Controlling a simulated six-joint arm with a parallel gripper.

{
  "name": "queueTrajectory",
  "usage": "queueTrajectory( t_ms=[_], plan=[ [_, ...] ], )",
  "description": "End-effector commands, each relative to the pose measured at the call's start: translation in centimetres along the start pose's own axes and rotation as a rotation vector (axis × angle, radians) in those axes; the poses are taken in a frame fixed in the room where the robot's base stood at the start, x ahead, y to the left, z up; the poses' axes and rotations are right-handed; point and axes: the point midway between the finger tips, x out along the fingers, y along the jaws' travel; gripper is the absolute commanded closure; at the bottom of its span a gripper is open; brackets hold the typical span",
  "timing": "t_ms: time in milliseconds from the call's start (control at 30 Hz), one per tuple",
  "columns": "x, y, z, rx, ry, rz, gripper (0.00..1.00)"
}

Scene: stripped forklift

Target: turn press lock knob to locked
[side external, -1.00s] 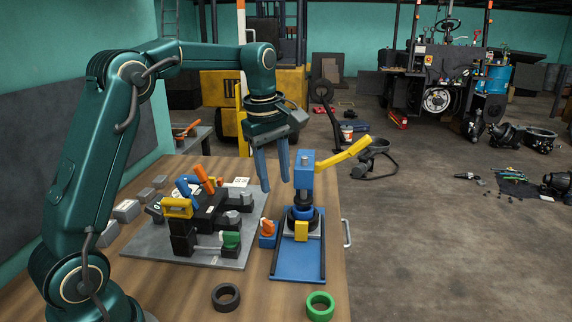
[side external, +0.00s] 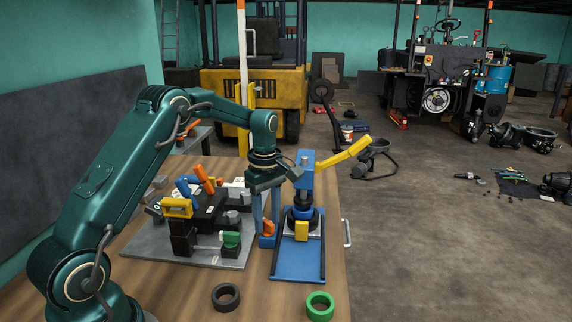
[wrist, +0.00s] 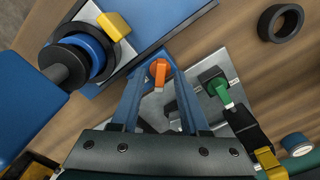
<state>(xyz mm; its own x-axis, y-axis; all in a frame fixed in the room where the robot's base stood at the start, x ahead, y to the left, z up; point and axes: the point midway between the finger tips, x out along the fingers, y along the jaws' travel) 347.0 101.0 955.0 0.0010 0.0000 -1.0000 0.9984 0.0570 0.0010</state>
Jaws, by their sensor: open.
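The press lock knob (side external: 268,228) is orange and sits on a small blue block at the left side of the blue press (side external: 284,262). My gripper (side external: 267,224) points straight down over the knob, its two blue fingers open on either side. In the wrist view, the orange knob (wrist: 159,71) shows between the fingertips of my gripper (wrist: 157,78), with a gap on each side. The lower part of the knob's block is partly hidden by the fingers in the side view.
A grey plate (side external: 200,253) with several coloured handles stands left of the press. A black ring (side external: 226,297) and a green ring (side external: 320,305) lie on the front of the wooden table.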

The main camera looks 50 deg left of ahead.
Motion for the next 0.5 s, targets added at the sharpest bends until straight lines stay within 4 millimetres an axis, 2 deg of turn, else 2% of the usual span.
queueTrajectory(
  t_ms=[100, 133, 233, 267, 500],
  plan=[
    [-0.01, 0.0, 0.01, 0.0, 0.0, 0.0, 0.55],
    [-0.01, 0.0, 0.01, 0.0, 0.0, 0.0, 0.59],
    [-0.02, 0.0, 0.01, 0.0, 0.0, 0.0, 0.97],
    [-0.03, 0.0, 0.01, 0.0, 0.0, 0.0, 1.0],
    [-0.04, 0.0, 0.01, 0.006, 0.0, 0.0, 1.0]
  ],
)
